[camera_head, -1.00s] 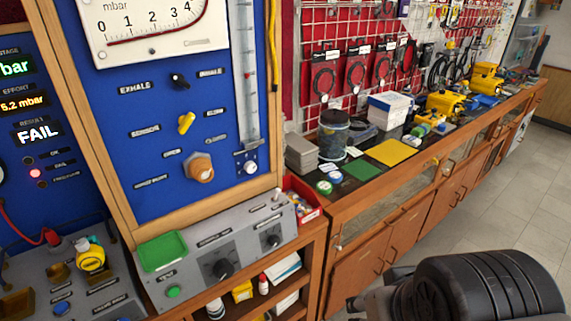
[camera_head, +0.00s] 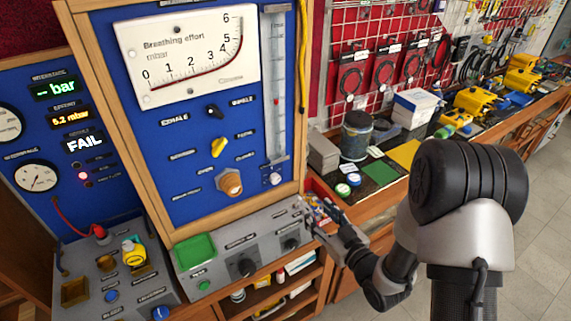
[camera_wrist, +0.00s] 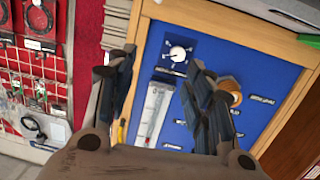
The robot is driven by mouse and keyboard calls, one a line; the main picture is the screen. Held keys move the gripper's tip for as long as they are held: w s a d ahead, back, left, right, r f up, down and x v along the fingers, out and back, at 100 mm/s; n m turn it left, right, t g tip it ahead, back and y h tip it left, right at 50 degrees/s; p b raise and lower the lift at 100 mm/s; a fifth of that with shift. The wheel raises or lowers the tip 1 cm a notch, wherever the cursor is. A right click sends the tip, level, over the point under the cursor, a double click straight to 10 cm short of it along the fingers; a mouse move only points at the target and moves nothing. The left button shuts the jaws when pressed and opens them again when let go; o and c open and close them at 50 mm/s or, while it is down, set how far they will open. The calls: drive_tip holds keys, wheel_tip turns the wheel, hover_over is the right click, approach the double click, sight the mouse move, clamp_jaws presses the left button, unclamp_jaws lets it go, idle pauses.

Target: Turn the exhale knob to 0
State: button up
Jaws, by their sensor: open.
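A small black knob (camera_head: 214,112) sits high on the blue panel (camera_head: 170,150) in the head view, between the labels EXHALE on its left and INHALE on its right. Its exact pointer setting is too small to read. My gripper (camera_head: 328,218) is open and empty, low and to the right of the panel, in front of the red bin, apart from the knob. In the wrist view its fingers (camera_wrist: 160,75) are spread before the tilted panel. A white dial knob (camera_wrist: 178,53) shows between them. I cannot make out the black knob there.
Below the black knob are a yellow knob (camera_head: 218,147) and a brass knob (camera_head: 229,182). The grey console (camera_head: 222,262) juts out below, with black knobs and a green tray (camera_head: 195,252). A flow tube (camera_head: 276,90) stands right; a cluttered bench (camera_head: 385,193) lies beyond.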

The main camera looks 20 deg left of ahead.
drive_tip(key=s+a+y, duration=0.2)
drive_tip(key=s, duration=0.1)
approach(277, 181)
drive_tip(key=p+x, duration=0.1)
drive_tip(key=x, duration=0.8)
drive_tip(key=shift+a+r, duration=0.1)
drive_tip(key=shift+a, duration=0.05)
drive_tip(key=shift+c, duration=0.4)
drive_tip(key=c, duration=1)
